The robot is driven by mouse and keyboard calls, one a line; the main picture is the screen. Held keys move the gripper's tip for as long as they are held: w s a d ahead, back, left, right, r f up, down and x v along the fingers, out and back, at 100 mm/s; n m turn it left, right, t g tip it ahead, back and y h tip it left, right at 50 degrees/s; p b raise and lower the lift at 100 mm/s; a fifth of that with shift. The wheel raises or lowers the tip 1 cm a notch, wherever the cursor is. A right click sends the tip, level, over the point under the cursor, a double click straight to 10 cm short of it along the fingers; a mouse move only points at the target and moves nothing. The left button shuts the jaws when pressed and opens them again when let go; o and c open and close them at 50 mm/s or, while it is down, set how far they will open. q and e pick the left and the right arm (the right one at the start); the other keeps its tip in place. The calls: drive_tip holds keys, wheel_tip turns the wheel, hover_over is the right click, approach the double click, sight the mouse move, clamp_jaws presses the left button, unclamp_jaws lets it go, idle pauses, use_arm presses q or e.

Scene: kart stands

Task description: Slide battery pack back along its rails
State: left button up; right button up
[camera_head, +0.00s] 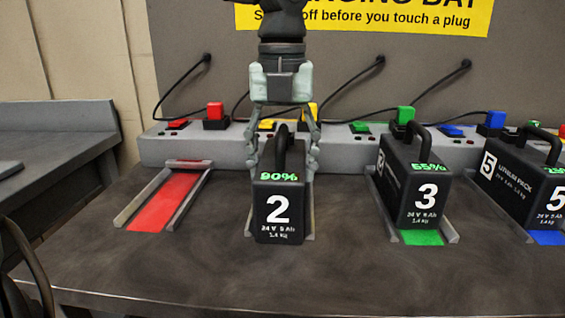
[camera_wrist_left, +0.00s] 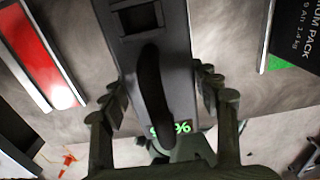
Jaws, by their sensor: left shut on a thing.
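Battery pack 2 (camera_head: 280,210) is a black box with a top handle and a green 90% readout. It sits between its rails (camera_head: 309,222) on the bench, its front near their front ends. My left gripper (camera_head: 284,150) comes down from above with a finger on each side of the pack and is shut on it. In the left wrist view the fingers (camera_wrist_left: 165,105) flank the pack's top (camera_wrist_left: 180,60), with the handle (camera_wrist_left: 152,85) between them. The lane under the pack is hidden. My right gripper is not in view.
An empty red lane (camera_head: 165,203) with rails lies to the left. Pack 3 (camera_head: 412,185) stands on the green lane and pack 5 (camera_head: 522,185) on the blue lane at right. A grey charging strip (camera_head: 215,150) with coloured plugs and cables runs behind. The bench front is clear.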

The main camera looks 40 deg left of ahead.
use_arm(q)
drive_tip(key=o, duration=2)
drive_tip(key=shift+c, duration=0.2)
wheel_tip(320, 180, up, 12)
